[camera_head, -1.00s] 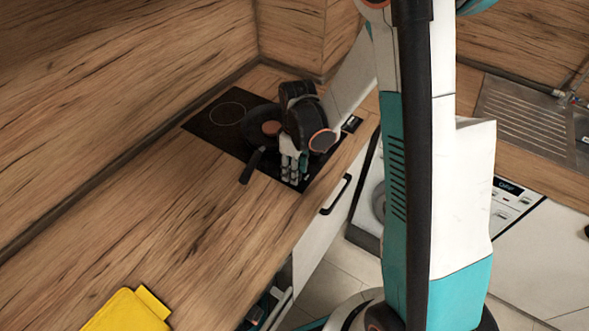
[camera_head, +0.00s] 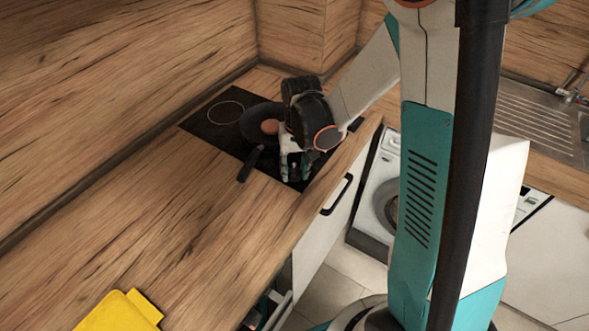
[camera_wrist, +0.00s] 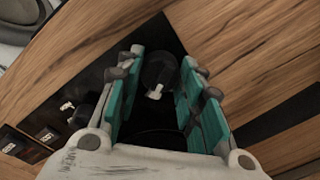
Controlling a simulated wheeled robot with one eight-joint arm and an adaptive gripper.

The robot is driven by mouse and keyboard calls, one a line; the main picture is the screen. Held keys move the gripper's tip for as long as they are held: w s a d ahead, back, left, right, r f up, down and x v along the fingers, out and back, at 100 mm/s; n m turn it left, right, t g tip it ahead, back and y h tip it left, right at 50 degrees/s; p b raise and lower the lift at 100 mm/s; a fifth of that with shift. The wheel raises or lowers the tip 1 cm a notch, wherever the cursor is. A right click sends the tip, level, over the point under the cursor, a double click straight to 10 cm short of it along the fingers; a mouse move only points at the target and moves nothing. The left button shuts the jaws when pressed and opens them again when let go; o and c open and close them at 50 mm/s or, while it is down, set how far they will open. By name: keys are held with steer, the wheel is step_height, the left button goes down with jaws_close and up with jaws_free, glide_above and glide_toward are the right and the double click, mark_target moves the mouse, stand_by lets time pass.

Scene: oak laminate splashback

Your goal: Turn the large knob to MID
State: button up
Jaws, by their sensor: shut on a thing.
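A black round knob (camera_wrist: 160,75) with a white pointer sits on the dark control strip of the hob (camera_wrist: 150,35) in the wrist view. My gripper (camera_wrist: 162,66) has its teal-padded fingers on either side of this knob and is shut on it. A second dark knob (camera_wrist: 82,116) with a white mark is beside my left finger, partly hidden. Small dark labels (camera_wrist: 45,135) with white signs lie further left, too small to read. In the head view my gripper (camera_head: 293,168) is at the hob's front corner, and the knob is hidden by my fingers and wrist.
A black pan (camera_head: 256,121) stands on the hob (camera_head: 205,121) close to my wrist, its handle (camera_head: 251,163) pointing over the wooden counter (camera_head: 180,220). A yellow object (camera_head: 118,312) lies at the near left. The counter between is clear. A washing machine (camera_head: 385,190) is below.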

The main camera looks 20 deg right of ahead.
mark_target(297, 172)
steer(key=m+b, duration=0.1)
steer(key=m, duration=0.3)
steer(key=shift+m, duration=2)
steer(key=o, duration=1.1)
steer(key=shift+c, duration=0.2)
step_height(297, 172, up, 12)
steer(key=shift+s+d, duration=0.2)
steer(key=shift+s, duration=0.15)
